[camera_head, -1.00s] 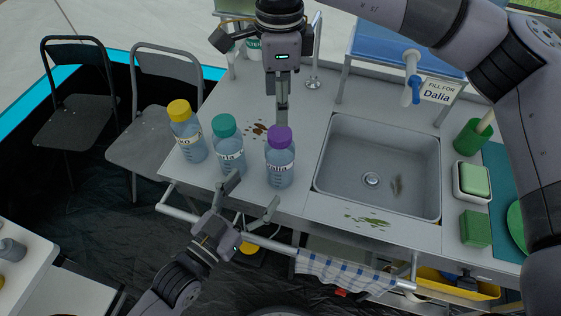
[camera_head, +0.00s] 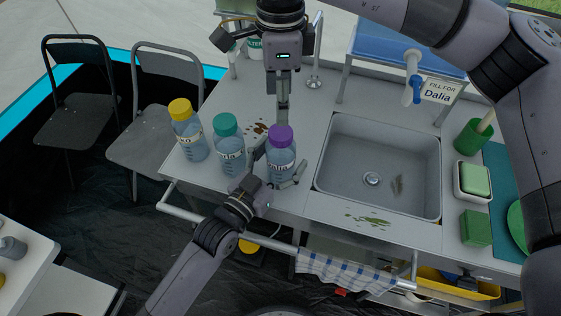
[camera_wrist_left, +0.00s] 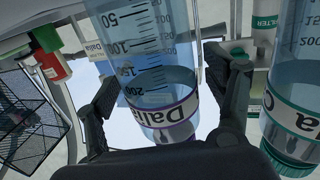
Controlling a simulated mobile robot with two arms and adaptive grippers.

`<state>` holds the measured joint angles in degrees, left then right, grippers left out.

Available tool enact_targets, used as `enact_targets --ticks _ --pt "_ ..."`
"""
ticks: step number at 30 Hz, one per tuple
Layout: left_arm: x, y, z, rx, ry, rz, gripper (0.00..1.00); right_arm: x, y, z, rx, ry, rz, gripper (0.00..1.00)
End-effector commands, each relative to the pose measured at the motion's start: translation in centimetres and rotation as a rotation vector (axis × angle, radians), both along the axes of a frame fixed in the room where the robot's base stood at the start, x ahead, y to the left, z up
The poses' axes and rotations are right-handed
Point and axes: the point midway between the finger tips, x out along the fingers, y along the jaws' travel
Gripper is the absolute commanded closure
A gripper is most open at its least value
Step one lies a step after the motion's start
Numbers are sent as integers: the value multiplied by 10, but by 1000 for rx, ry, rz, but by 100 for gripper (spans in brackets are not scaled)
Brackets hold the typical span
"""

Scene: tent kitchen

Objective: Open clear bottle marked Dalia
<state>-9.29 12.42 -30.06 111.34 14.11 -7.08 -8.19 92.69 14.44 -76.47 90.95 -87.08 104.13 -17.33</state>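The clear Dalia bottle (camera_head: 281,166) stands upright on the counter left of the sink, with a purple cap (camera_head: 280,138) on it. In the left wrist view the bottle (camera_wrist_left: 160,60) appears upside down, its purple-edged label reading Dalia; its cap is hidden there. My left gripper (camera_head: 276,167) is around the bottle, one finger on each side; the left wrist view (camera_wrist_left: 165,110) shows gaps between fingers and bottle.
A teal-capped bottle (camera_head: 229,155) stands close left of the Dalia bottle, and a yellow-capped one (camera_head: 191,142) farther left. The sink (camera_head: 380,165) is on the right. A rail (camera_head: 330,262) with a checked towel (camera_head: 345,275) runs along the counter front. Brown bits lie behind the bottles.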

Motion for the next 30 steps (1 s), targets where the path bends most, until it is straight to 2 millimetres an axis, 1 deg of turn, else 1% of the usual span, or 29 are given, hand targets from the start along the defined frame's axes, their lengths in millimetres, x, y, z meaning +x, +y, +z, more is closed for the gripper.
enact_targets --ticks 1,2,30 --pt "0 0 0 0 0 0 27 0 0 0 0 0 0 44" --pt "0 0 0 0 0 0 29 0 0 0 0 0 0 44" --pt "0 0 0 0 0 0 92 0 0 0 0 0 0 44"
